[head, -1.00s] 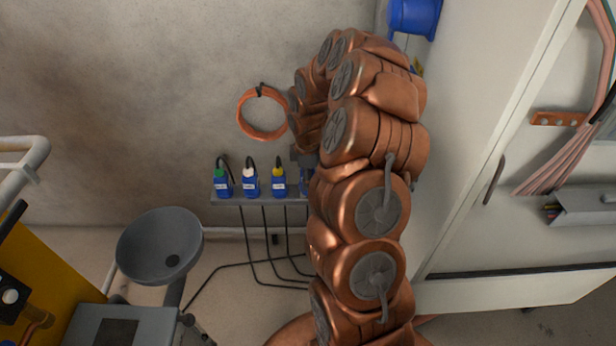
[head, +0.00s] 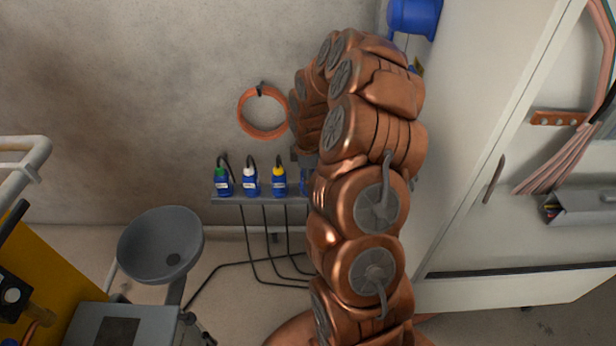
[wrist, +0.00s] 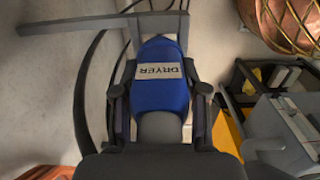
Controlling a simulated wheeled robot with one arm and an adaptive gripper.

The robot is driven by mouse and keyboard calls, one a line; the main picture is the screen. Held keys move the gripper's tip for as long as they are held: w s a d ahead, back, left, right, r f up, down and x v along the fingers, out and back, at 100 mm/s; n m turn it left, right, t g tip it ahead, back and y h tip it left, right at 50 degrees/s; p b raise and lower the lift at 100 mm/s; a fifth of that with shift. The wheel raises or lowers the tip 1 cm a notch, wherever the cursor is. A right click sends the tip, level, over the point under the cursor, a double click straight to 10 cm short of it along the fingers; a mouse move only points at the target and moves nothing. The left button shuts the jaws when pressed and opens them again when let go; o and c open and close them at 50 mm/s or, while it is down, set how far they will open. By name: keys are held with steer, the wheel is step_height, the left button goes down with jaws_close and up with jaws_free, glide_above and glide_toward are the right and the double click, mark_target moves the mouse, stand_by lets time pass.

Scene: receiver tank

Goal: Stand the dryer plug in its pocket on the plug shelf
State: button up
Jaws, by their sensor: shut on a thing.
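The dryer plug (wrist: 162,98) is blue with a pale label reading DRYER, upside down in the wrist view. My gripper (wrist: 160,92) is shut on it, one finger on each side. The plug shelf (wrist: 75,24) is a grey strip at the top of the wrist view, with a slot-like opening just beyond the plug's far end. I cannot tell whether the plug is seated there. In the head view the shelf (head: 235,200) runs along the wall. My arm hides its right end and most of the gripper; a little blue shows beside the arm.
Three blue plugs stand on the shelf, with green (head: 222,182), white (head: 250,182) and yellow (head: 279,182) tops. Black cables hang below. An orange coil (head: 262,112) hangs above. A grey bowl (head: 160,245) stands at left; a white cabinet (head: 465,150) is at right.

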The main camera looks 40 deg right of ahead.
steer(key=shift+f, duration=0.85)
steer(key=o, duration=1.4)
steer(key=shift+c, duration=0.2)
step_height(320, 180, up, 12)
steer(key=shift+s, duration=0.1)
